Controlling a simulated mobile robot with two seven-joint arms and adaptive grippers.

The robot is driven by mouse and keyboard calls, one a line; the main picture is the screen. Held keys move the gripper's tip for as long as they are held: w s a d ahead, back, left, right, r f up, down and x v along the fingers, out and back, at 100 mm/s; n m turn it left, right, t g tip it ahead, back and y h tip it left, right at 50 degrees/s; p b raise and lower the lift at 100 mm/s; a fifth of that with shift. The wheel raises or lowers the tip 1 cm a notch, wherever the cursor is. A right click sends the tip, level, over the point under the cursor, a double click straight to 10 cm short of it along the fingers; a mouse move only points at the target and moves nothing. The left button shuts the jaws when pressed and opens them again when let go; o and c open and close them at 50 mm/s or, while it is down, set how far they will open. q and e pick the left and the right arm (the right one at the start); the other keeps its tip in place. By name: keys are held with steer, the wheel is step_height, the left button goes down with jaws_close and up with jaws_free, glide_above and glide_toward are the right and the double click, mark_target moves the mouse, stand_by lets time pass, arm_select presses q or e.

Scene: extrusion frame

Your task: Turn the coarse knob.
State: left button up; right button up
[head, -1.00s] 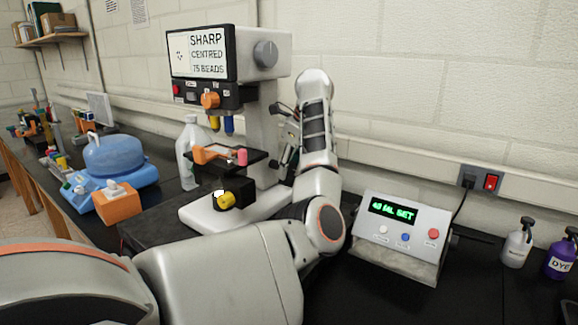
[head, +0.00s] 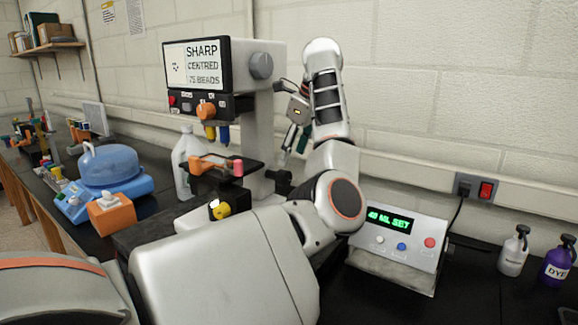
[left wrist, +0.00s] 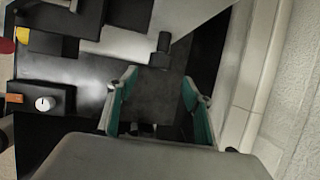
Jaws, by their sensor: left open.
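The microscope (head: 252,125) stands on the bench with a screen reading "SHARP CENTRED 75 BEADS". A black knob (head: 281,182) low on the side of its column looks like the coarse knob. It also shows in the left wrist view (left wrist: 162,47), beyond my fingertips and apart from them. A grey knob (head: 262,66) is on the screen housing and a yellow knob (head: 222,210) is low at the front. My left gripper (head: 291,138), partly hidden by its arm, is right of the column; its green-lined fingers (left wrist: 158,88) are open and empty. My right gripper is out of view.
A control box (head: 398,240) reading "40 ML SET" stands right of my left arm. The wall is close behind the arm. A white bottle (head: 185,160), a blue-lidded device (head: 110,170) and an orange block (head: 112,214) are left.

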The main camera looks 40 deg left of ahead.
arm_select(q)
steer(key=shift+v, duration=1.2)
stand_by(0.5)
